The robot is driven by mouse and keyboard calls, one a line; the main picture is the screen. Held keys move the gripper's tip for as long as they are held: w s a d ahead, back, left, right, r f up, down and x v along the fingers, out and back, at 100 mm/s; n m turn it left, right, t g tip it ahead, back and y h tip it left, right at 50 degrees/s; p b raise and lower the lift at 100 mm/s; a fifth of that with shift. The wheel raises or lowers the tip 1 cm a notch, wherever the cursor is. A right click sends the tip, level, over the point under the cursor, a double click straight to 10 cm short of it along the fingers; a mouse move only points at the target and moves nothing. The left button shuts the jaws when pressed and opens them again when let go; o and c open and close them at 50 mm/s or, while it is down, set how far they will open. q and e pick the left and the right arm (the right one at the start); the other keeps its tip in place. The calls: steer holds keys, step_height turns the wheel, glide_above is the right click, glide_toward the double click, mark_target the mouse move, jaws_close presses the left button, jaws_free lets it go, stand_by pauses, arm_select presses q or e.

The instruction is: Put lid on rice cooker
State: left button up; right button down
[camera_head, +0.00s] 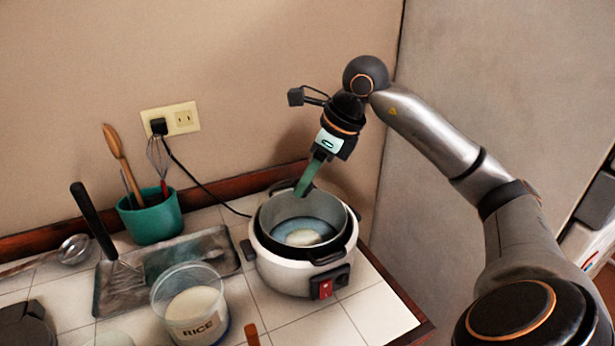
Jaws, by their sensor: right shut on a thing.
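The white rice cooker (275,268) stands on the tiled counter, with a dark upper rim, side handles and a red switch at its front. A silver inner pot (268,215) is in its open top, its rim standing above the cooker's rim. A pale, whitish content shows in the pot. My right gripper (301,190) comes down from above at the pot's far rim, its greenish fingers shut on the inner pot's rim. The fingertips are small and partly merge with the pot. No lid can be made out. My left gripper is not in view.
A clear rice tub (193,308) stands left of the cooker, near a worn metal tray (165,268). A green utensil pot (152,217) is behind. A wall outlet (178,118) holds a plug with a black cord. The counter's right edge is close to the cooker.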

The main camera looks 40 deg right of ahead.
steer(key=shift+f+b, duration=0.55)
steer(key=shift+f, duration=0.05)
steer(key=shift+c, duration=2)
jaws_free()
steer(key=shift+r+p, duration=0.5)
steer(key=p+v, duration=0.2)
steer(key=v, duration=1)
steer(key=shift+r, duration=0.1)
